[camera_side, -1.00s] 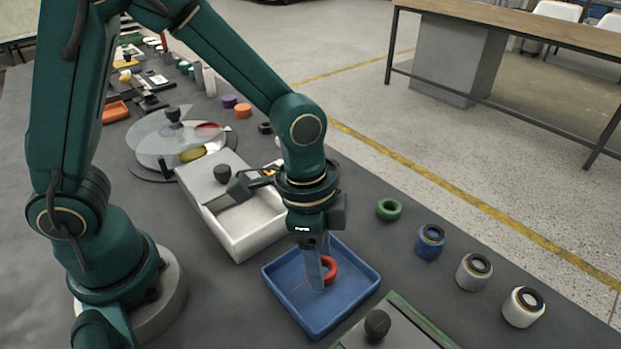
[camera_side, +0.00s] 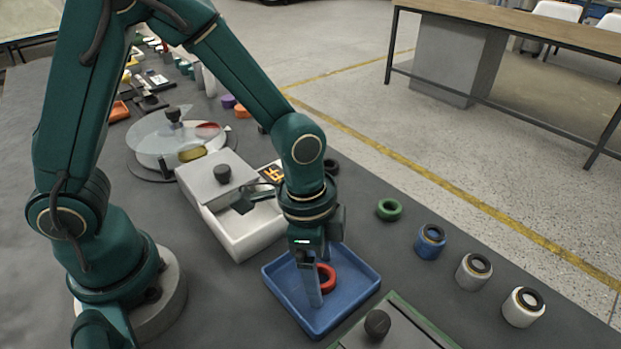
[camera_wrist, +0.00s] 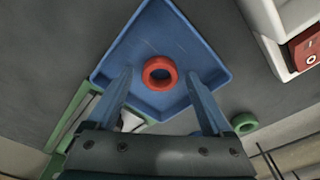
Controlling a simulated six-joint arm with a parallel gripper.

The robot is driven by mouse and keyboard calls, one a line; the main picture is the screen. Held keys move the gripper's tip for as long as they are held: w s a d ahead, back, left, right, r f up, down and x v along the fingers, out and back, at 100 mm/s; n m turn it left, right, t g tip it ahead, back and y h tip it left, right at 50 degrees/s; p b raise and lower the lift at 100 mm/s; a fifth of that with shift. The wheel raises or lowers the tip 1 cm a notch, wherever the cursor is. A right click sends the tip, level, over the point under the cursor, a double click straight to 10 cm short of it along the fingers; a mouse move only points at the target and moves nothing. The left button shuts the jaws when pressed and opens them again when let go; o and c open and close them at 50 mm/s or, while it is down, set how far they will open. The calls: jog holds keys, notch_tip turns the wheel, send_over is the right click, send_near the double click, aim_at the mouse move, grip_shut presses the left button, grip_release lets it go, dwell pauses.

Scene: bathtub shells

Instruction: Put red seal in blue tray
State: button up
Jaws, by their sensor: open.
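The red seal (camera_side: 326,277) is a red ring that lies in the blue tray (camera_side: 350,302). In the wrist view the red seal (camera_wrist: 160,73) lies on the floor of the blue tray (camera_wrist: 207,62), apart from the tray walls. My gripper (camera_side: 314,300) is over the tray beside the seal. In the wrist view my gripper (camera_wrist: 160,82) is open, its two fingers spread wide on either side with nothing between them touching. Part of the seal is hidden behind a finger in the side view.
A white box (camera_side: 243,238) with a sliding lid stands behind the tray. A green ring (camera_side: 389,210) and several capped cylinders, one blue (camera_side: 430,243), stand to the right. A green-edged box with a black knob (camera_side: 377,323) is close in front of the tray.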

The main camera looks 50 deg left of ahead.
notch_tip(320, 180, up, 12)
jog(key=a, duration=0.1)
jog(key=s+a+r+n+t+y, duration=0.1)
jog(key=s+a+r+n+t, duration=0.1)
jog(key=s+a+n+t, duration=0.2)
jog(key=s+a+n, duration=0.3)
jog(key=a+n, duration=0.2)
jog(key=n, duration=0.1)
jog(key=shift+a+r+t, duration=0.3)
jog(key=shift+a+t, duration=0.1)
